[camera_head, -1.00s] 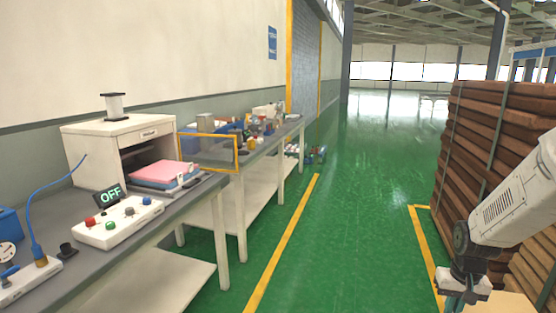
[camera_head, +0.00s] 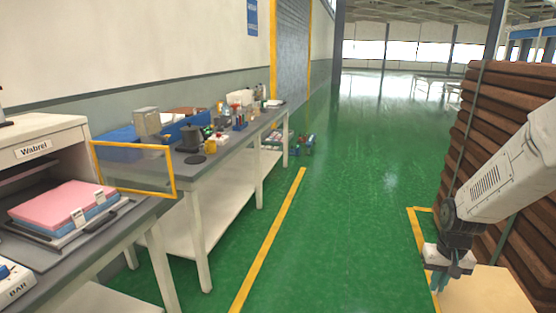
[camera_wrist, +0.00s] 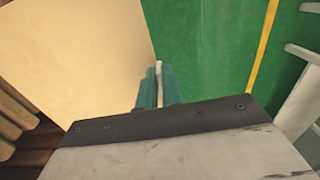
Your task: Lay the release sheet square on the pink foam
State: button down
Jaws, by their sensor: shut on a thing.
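The pink foam (camera_head: 62,203) lies on a blue layer (camera_head: 98,213) on a dark tray (camera_head: 60,240) at the left, in the mouth of a cream box marked Wabrel. Pale tags or clips show at its right edge. My gripper (camera_head: 448,282) is at the lower right, far from the foam and over the aisle side. It is shut on the edge of a flat beige sheet (camera_head: 490,290), seemingly the release sheet. In the wrist view the teal fingers (camera_wrist: 158,82) pinch the right edge of the sheet (camera_wrist: 75,50). The sheet runs out of that view at the top.
The cream box (camera_head: 45,137) stands on the grey bench. A yellow-framed clear panel (camera_head: 135,168) stands right of the foam. Farther along are a blue bin and several small items. A stack of brown boards (camera_head: 500,130) rises behind my arm. The green aisle (camera_head: 340,220) is clear.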

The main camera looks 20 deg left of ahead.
aim_at(64, 199)
jog(key=i, duration=1.65)
jog(key=u, duration=2.7)
